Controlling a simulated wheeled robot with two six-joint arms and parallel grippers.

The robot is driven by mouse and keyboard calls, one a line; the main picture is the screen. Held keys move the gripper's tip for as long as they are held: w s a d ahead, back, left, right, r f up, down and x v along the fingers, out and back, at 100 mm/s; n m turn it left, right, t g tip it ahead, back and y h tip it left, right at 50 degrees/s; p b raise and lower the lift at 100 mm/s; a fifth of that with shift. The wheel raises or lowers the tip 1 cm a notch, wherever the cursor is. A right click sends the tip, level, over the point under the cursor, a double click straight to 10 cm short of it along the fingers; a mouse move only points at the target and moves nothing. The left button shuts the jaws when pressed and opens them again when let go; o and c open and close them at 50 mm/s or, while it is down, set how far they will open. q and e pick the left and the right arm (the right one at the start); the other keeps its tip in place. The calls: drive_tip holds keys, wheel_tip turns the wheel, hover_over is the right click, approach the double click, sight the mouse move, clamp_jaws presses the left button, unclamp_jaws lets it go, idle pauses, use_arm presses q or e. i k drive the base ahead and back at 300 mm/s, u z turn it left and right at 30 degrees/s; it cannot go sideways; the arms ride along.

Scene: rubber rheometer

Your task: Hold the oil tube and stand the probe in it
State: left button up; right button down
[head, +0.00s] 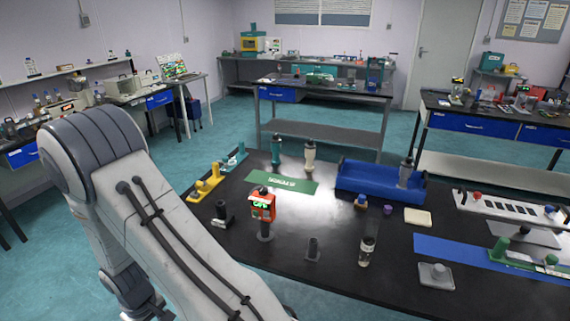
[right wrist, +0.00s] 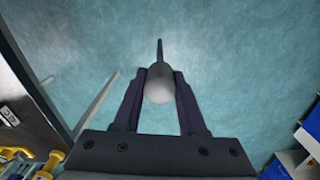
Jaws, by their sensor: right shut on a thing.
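In the right wrist view my right gripper (right wrist: 159,82) is shut on a pale grey, rounded thing with a thin dark rod (right wrist: 160,50) pointing away, which looks like the probe (right wrist: 159,90). It is held over open floor, clear of the table. A clear upright tube with a dark upper part (head: 367,244), perhaps the oil tube, stands on the black table in the head view. My left arm fills the left of the head view; its gripper is out of sight. My right gripper does not show in the head view.
The table's front middle has free room.

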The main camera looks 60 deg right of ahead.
sight(362, 262)
drive_tip(key=u, duration=0.4)
drive_tip(key=i, duration=1.35)
drive_tip(key=z, duration=3.55)
